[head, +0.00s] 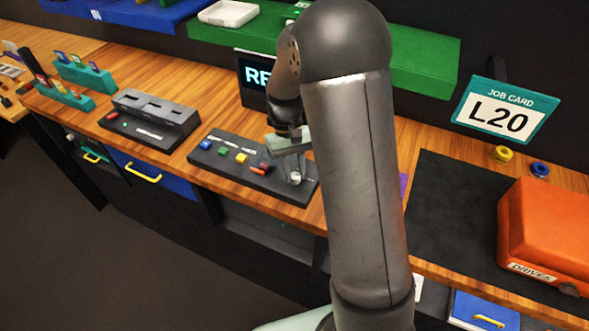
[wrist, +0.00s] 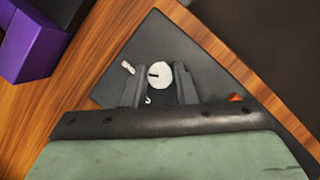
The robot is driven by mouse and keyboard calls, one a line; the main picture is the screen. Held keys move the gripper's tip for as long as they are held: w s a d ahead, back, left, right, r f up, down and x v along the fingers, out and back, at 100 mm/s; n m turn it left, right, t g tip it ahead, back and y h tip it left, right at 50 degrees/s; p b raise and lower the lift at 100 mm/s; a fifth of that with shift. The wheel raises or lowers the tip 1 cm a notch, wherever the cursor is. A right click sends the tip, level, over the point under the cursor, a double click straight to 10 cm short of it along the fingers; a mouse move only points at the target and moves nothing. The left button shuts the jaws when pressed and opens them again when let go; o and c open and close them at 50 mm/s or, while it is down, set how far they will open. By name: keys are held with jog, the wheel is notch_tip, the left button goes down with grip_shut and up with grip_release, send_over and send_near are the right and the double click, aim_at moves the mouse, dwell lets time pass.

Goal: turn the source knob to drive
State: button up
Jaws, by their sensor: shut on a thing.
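The source knob (wrist: 159,75) is a round white dial with a dark pointer mark, seen from above in the wrist view. In the head view my gripper (head: 294,172) stands over the panel's right end. Small white labels lie around the knob, too small to read. My arm hides part of the screen behind.
A screen (head: 254,76) stands behind the panel. A grey box with slots (head: 150,118) is to the left. A purple block (wrist: 40,40) stands near the panel in the wrist view. A job card reading L20 (head: 497,110) and an orange case (head: 550,232) are to the right.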

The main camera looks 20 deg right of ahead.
jog(key=o, duration=1)
jog(key=b+v, duration=0.1)
jog(key=v, duration=1.6)
jog(key=shift+r, duration=0.3)
jog(key=t, duration=0.2)
send_over(298, 192)
jog(key=s+f+t, duration=0.1)
jog(key=s+f, duration=0.1)
jog(key=s, duration=0.3)
jog(key=s+f+t, duration=0.1)
jog(key=s+f, duration=0.2)
jog(key=s, duration=0.2)
jog(key=s+f+t, duration=0.1)
jog(key=s+f, duration=0.2)
jog(key=s, duration=0.2)
jog(key=shift+a+f+m, duration=0.1)
jog(key=shift+m, duration=0.2)
